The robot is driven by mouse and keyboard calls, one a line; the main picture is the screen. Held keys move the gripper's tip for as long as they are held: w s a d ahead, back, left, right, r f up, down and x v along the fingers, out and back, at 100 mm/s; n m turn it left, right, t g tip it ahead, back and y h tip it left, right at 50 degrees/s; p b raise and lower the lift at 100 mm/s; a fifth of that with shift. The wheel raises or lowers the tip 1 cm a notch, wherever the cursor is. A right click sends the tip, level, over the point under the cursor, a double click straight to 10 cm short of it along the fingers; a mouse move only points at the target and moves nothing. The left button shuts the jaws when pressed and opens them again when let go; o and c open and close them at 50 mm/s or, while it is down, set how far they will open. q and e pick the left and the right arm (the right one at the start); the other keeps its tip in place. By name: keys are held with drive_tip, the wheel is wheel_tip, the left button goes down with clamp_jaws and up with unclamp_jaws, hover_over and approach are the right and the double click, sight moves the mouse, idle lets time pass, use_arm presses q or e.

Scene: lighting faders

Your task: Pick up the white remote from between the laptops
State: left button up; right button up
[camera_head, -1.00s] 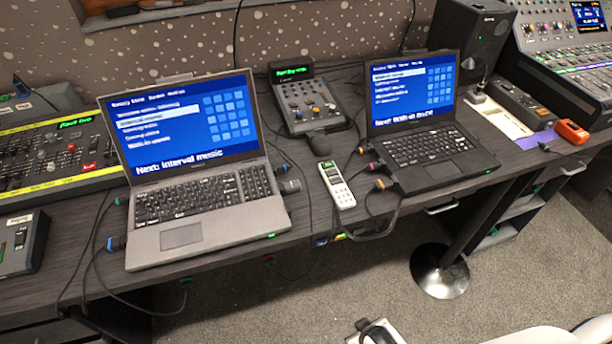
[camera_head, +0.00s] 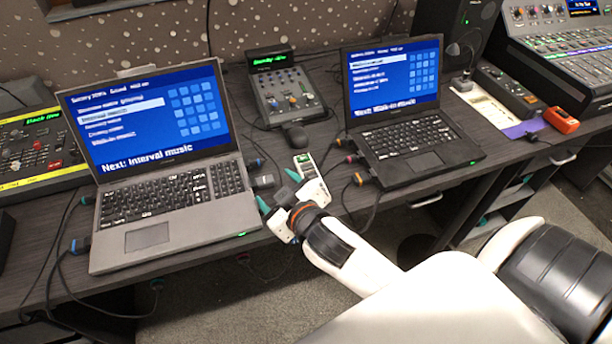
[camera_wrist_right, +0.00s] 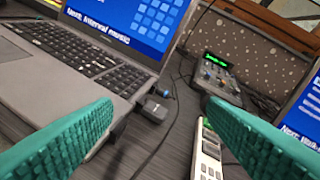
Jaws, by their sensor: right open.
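The white remote (camera_head: 305,166) lies on the dark desk between the grey laptop (camera_head: 163,196) and the black laptop (camera_head: 412,133). In the head view my right gripper (camera_head: 278,189) covers its near part. In the right wrist view the remote (camera_wrist_right: 207,152) shows at the lower right, partly behind the right-hand teal finger. The remote is off to the right of the gap's middle. My left gripper is not in view.
A small fader box (camera_head: 287,96) with a green display stands behind the remote. A black adapter (camera_head: 263,181) sticks out of the grey laptop's right side. Cables run on both sides of the remote. A black speaker (camera_head: 452,30) and a mixing console (camera_head: 560,55) stand at the right.

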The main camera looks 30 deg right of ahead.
drive_tip(key=w+a+r+n+y, duration=0.2)
drive_tip(key=a+r+n+y, duration=0.55)
drive_tip(key=n+y, duration=0.2)
drive_tip(key=w+a+r+n+y, duration=0.3)
drive_tip(key=a+r+n+y, duration=0.45)
drive_tip(key=n, duration=0.25)
drive_tip(key=n+g+h, duration=1)
drive_tip(key=g+h, duration=0.4)
drive_tip(key=h, duration=0.3)
hover_over(311, 173)
wheel_tip(311, 173, down, 12)
drive_tip(key=shift+m, duration=0.25)
drive_tip(key=f, duration=0.5)
drive_tip(key=shift+s+f+p, duration=0.15)
drive_tip(key=shift+s+p, duration=0.15)
drive_tip(key=shift+p, duration=0.05)
drive_tip(key=shift+w+f+p, duration=0.15)
drive_tip(key=shift+f+p, duration=0.05)
drive_tip(key=shift+f, duration=1.4)
drive_tip(key=shift+w+f+p, duration=0.15)
drive_tip(key=shift+f+p, duration=0.05)
drive_tip(key=shift+f, duration=1.35)
